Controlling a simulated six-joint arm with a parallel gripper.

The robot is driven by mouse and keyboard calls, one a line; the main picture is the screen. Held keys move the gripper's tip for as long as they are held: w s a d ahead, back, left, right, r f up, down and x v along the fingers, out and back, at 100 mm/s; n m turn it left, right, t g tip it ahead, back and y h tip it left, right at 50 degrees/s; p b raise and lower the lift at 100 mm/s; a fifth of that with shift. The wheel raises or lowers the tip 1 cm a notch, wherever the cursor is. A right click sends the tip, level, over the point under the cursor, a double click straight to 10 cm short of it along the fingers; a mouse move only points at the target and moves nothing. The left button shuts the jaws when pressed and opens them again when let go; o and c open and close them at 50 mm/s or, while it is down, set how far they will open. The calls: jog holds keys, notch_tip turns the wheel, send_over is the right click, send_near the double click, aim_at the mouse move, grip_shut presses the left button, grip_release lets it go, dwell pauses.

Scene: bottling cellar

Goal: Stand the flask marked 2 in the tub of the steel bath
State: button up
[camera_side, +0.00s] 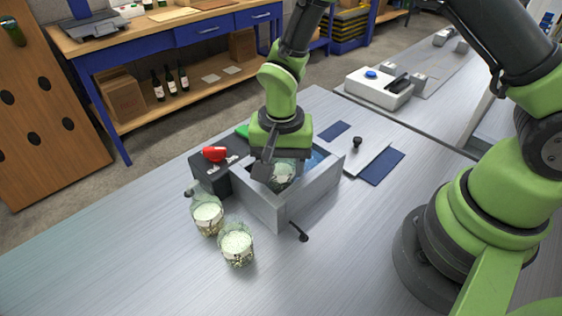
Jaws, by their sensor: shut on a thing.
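The steel bath (292,211) is a grey open box on the metal table, with bluish water showing at its right inside. My gripper (273,171) points down over the tub and is shut on a clear glass flask (284,179). That flask is at least partly inside the tub, beside the near wall. Its lower part is hidden by the wall, so I cannot tell whether it touches the floor. No number on it is readable.
Two more flasks with pale contents, one (207,218) and another (237,246), stand left of the bath. A black unit with a red knob (215,154) adjoins its left side. Dark blue pads (383,167) lie to the right. The front left table is clear.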

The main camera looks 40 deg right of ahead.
jog(key=shift+f, duration=0.2)
jog(key=o, duration=1.1)
jog(key=shift+c, duration=0.2)
jog(key=shift+s, duration=0.1)
jog(key=shift+c, duration=0.8)
notch_tip(320, 180, up, 2)
jog(key=o, duration=0.3)
jog(key=shift+r, duration=2)
